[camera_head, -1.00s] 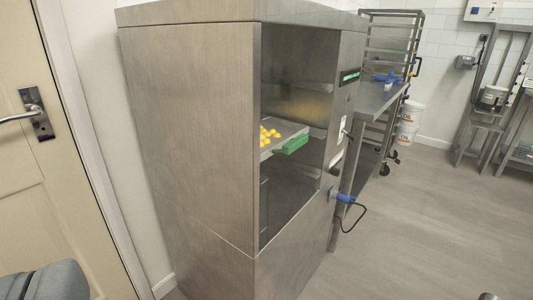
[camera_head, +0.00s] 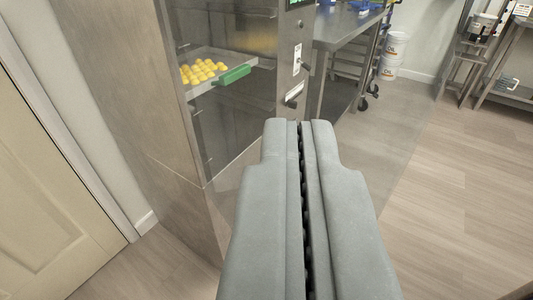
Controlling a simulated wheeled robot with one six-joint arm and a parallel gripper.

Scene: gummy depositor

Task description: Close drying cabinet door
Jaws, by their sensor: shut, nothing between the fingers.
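The steel drying cabinet (camera_head: 150,100) stands at left, its front opening facing right. Inside it, a tray with yellow gummies (camera_head: 203,71) and a green handle or edge (camera_head: 234,75) rests on a shelf. A faint, paler see-through panel (camera_head: 400,150) spreads over the floor right of the cabinet; it looks like the glass door standing open, but its edges are hard to make out. My gripper (camera_head: 300,124) is shut and empty, reaching up from the bottom centre in front of the cabinet's lower right corner. It hides part of the panel. I cannot tell whether it touches it.
More steel stands (camera_head: 500,60) are at upper right. A cream room door (camera_head: 50,190) is at left. The wooden floor at right is clear.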

